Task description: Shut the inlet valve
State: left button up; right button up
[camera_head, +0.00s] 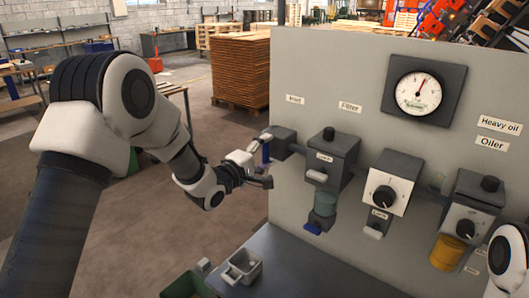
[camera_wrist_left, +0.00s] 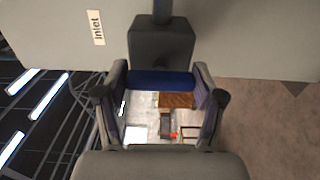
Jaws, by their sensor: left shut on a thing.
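The inlet valve (camera_head: 285,141) is a dark grey block at the left edge of the grey panel, below the "Inlet" label. Its blue handle (camera_head: 266,151) hangs down on the block's left side. My left gripper (camera_head: 263,164) reaches it from the left and is shut on the handle. In the left wrist view, the valve block (camera_wrist_left: 162,47) stands above the blue handle (camera_wrist_left: 160,81), which lies crosswise between the two fingers. The fingers partly hide the handle's ends. My right gripper is out of view; only part of my right arm shows at the right edge.
The filter unit (camera_head: 331,155) with a green bowl is right of the valve. A gauge (camera_head: 419,91), a regulator (camera_head: 387,190) and an oiler (camera_head: 467,214) follow on the panel (camera_head: 330,75). A small grey tray (camera_head: 243,267) sits on the ledge below.

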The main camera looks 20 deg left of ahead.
pick_arm(q)
jog(key=shift+r, duration=0.2)
jog(key=o, duration=0.9)
jog(key=shift+w, duration=0.1)
jog(key=shift+o, duration=1.2)
jog(key=shift+f, duration=0.1)
jog(key=shift+w+d, duration=0.1)
jog(key=shift+d, duration=0.05)
jog(key=shift+f, duration=0.1)
jog(key=v, duration=1.2)
